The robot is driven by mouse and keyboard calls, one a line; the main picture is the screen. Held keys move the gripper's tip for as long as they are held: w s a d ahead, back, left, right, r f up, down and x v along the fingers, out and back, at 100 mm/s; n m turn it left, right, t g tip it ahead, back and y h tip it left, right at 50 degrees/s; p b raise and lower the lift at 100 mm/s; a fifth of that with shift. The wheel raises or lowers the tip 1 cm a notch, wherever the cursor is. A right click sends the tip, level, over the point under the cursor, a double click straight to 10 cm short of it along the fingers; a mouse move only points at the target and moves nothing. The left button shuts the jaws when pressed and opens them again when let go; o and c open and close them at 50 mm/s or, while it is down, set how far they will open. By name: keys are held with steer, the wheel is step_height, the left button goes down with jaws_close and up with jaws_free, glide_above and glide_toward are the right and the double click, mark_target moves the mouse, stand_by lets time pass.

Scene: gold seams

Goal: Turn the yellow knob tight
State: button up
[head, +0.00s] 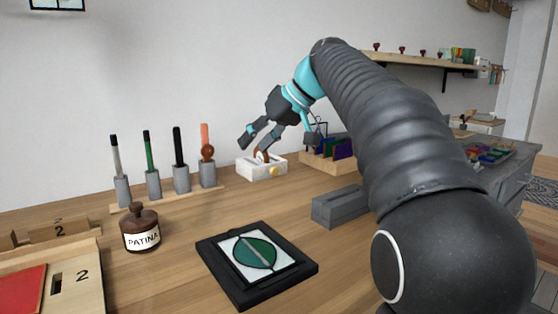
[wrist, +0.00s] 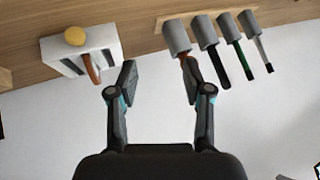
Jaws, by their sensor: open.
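The yellow knob (head: 274,171) is a small round knob on the front of a white block (head: 255,172) at the back of the table. In the wrist view the knob (wrist: 75,36) sits on the edge of the white block (wrist: 106,43), at the upper left. A brown curved piece (wrist: 90,66) sticks out of the block. My gripper (head: 279,138) is open and empty, above and behind the block in the head view. In the wrist view my gripper (wrist: 158,77) has its fingers wide apart, to the right of the block and not touching the knob.
A rack of several handled tools (head: 178,196) stands left of the block. A wooden rack with coloured panels (head: 330,157) is to its right.

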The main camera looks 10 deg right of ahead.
steer(key=a+n+h, duration=0.1)
steer(key=a+h, duration=0.1)
steer(key=a, duration=0.2)
steer(key=m+h, duration=0.2)
steer(key=h, duration=0.5)
glide_toward(275, 168)
steer(key=shift+n+t, duration=0.3)
steer(key=x, duration=0.3)
steer(key=b+x, duration=0.1)
steer(key=x, duration=0.2)
steer(key=b+x, duration=0.1)
steer(key=x, duration=0.2)
steer(key=shift+s+f, duration=0.2)
steer(key=shift+f, duration=0.05)
